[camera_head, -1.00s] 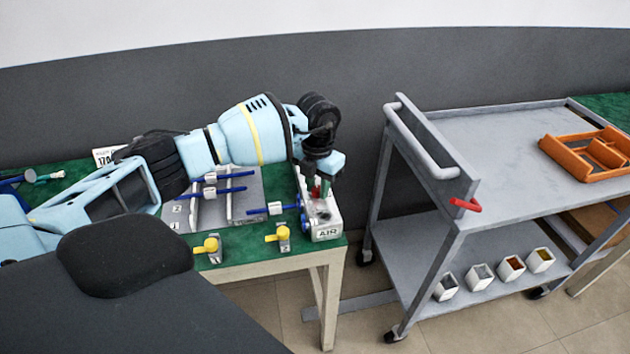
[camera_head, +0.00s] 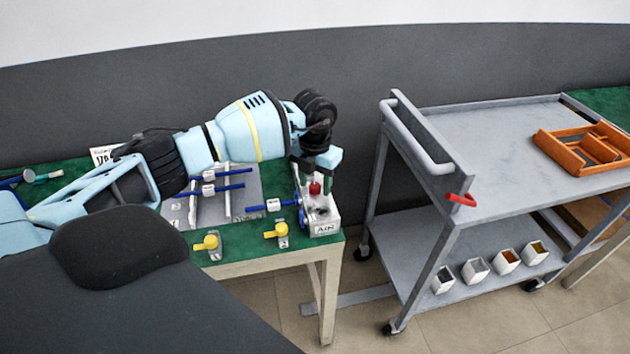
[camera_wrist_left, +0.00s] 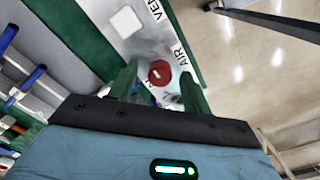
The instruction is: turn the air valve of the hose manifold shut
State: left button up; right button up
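The hose manifold (camera_head: 325,215) is a pale block at the right end of the green table, with an AIR label on its front. Its air valve is a red knob (camera_head: 315,188) on top, and it also shows in the left wrist view (camera_wrist_left: 160,73) with a small white mark on it. My left gripper (camera_head: 313,178) points down at the knob. In the left wrist view its two green fingers (camera_wrist_left: 160,78) stand apart, one on each side of the knob, with gaps between; it looks open. Contact with the knob is not visible. My right gripper is out of view.
Two yellow-handled valves (camera_head: 208,243) sit along the table's front edge. Blue-ended rods with white blocks (camera_head: 217,189) lie left of the manifold. A grey cart (camera_head: 490,150) with an orange tray (camera_head: 585,150) stands to the right, with a floor gap between.

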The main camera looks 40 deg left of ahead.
aim_at(315, 185)
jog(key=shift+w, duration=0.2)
pick_arm(q)
jog(key=shift+r, duration=0.4)
notch_tip(315, 185, up, 6)
jog(key=shift+r, duration=0.5)
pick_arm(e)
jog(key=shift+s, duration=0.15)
